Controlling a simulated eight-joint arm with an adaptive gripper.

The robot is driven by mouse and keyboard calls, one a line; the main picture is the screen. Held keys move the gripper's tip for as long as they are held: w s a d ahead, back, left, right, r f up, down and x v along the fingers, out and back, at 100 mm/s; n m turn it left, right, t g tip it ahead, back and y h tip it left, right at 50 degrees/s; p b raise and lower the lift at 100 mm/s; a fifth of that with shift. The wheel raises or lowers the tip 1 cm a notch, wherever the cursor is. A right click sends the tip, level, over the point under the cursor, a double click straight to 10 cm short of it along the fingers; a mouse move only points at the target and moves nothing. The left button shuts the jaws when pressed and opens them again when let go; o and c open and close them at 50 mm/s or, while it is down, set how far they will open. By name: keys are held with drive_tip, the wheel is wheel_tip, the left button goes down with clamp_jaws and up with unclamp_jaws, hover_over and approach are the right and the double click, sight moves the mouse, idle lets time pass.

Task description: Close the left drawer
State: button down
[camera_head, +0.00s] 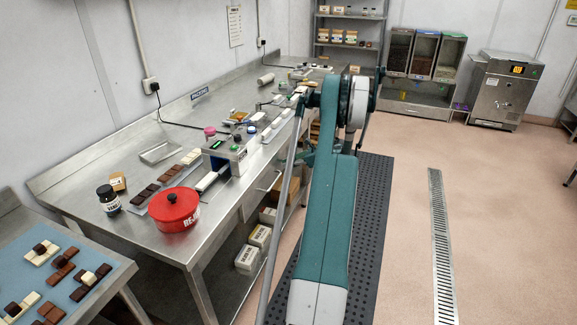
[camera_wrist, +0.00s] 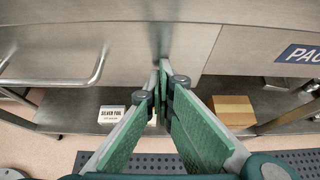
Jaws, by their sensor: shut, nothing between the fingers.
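A steel drawer front (camera_wrist: 120,45) with a bar handle (camera_wrist: 58,80) fills the upper left and middle of the wrist view. A drawer front (camera_head: 258,197) also shows under the long bench's front edge in the head view, partly cut off by my arm. I cannot tell how far it stands out. My gripper (camera_wrist: 163,66) is shut and empty, its green-padded fingers meeting at the tips. The tips are right of the handle, in front of or at the drawer front; I cannot tell whether they touch. In the head view my arm largely hides the gripper.

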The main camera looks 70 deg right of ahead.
drive_tip(key=shift+w+a+r, duration=0.1)
drive_tip(key=shift+w, duration=0.25)
drive_tip(key=shift+s, duration=0.4)
drive_tip(key=s+f+p+v, duration=0.1)
drive_tip(key=f+v, duration=0.1)
drive_tip(key=v, duration=1.1)
drive_tip(key=shift+s+r+p, duration=0.15)
drive_tip(key=shift+p, duration=0.25)
drive_tip(key=shift+r, duration=0.1)
